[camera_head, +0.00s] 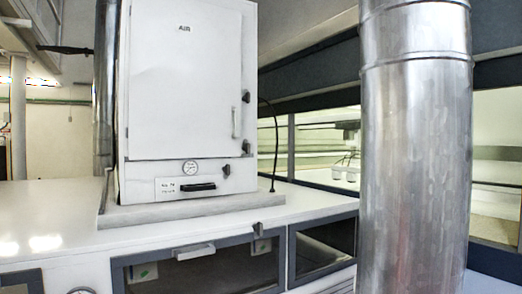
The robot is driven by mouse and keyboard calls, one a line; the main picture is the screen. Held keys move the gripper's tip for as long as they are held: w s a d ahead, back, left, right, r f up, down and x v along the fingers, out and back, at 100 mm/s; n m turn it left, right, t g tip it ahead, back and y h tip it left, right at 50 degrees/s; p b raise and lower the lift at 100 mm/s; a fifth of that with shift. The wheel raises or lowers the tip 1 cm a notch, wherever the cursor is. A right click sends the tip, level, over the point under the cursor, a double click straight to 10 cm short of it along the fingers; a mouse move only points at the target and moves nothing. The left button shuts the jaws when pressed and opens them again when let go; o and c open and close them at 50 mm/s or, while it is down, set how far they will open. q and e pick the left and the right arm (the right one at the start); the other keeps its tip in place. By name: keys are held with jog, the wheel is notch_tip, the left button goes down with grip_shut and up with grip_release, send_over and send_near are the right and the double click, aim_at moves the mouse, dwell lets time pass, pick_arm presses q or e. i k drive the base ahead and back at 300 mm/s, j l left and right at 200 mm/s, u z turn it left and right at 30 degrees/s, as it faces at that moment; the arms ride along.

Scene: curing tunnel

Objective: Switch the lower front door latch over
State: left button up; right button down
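A white cabinet labelled AIR stands on the bench, and its front door (183,95) looks shut. Two dark latches sit at the door's right edge. The upper latch (246,96) is near mid height, and the lower latch (246,147) is near the bottom corner. Both are small, and I cannot tell exactly how their levers are turned. A pale vertical handle (234,122) is on the door between them. Neither of my grippers is in view.
Below the door are a gauge (190,168), a dark knob (227,171) and a black handle (198,187). The white bench (45,215) is clear at left. Dark-framed doors (200,268) lie under it. A large metal duct (415,150) blocks the right foreground.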

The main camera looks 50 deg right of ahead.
aim_at(246, 147)
jog(key=z, duration=1.45)
